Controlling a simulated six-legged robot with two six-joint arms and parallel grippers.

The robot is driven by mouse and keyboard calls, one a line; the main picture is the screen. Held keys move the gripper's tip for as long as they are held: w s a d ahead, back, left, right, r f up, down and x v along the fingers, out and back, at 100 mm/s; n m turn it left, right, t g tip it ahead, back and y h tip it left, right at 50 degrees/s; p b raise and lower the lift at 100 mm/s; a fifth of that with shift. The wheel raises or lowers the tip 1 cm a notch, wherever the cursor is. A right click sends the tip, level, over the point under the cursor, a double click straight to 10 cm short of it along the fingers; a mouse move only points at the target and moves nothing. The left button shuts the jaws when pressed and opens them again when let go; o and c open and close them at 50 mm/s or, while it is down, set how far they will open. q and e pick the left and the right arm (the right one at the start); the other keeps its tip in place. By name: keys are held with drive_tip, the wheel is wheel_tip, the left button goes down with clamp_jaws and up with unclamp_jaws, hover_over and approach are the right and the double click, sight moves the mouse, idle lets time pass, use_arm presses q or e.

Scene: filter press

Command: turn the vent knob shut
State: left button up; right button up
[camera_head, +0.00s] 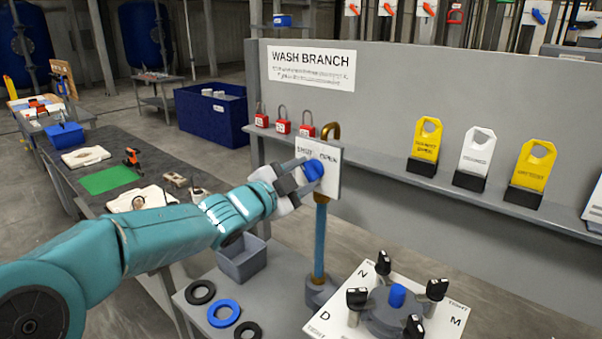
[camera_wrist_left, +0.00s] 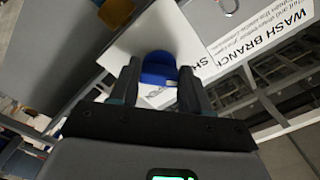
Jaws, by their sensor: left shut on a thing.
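The blue vent knob (camera_head: 313,170) sits on a white plate (camera_head: 330,158) marked SHUT on the left and OPEN on the right. The plate is at the top of a blue pipe (camera_head: 320,240) with a curved brass end. My left gripper (camera_head: 300,177) reaches in from the left and is closed around the knob. In the left wrist view the blue knob (camera_wrist_left: 158,68) lies between the two fingers of my left gripper (camera_wrist_left: 160,85), against the white plate (camera_wrist_left: 135,50). The fingers hide part of the knob, so its exact angle is unclear. My right gripper is not in view.
A grey panel with a shelf (camera_head: 460,185) holds red padlocks (camera_head: 282,122) and yellow and white tags (camera_head: 477,150). Below are a grey bin (camera_head: 242,262), several rings (camera_head: 224,313) and a white plate with black-handled clamps (camera_head: 357,298). A dark workbench (camera_head: 140,150) stands left.

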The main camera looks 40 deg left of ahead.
use_arm(q)
drive_tip(key=shift+n, duration=0.6)
drive_tip(key=o, duration=1.1)
drive_tip(key=shift+d, duration=0.1)
drive_tip(key=shift+c, duration=0.2)
drive_tip(key=shift+s, duration=0.2)
drive_tip(key=s+a+b, duration=0.1)
drive_tip(key=s, duration=1.5)
drive_tip(key=shift+a+b, duration=0.15)
drive_tip(key=shift+b, duration=0.25)
drive_tip(key=shift+w, duration=0.1)
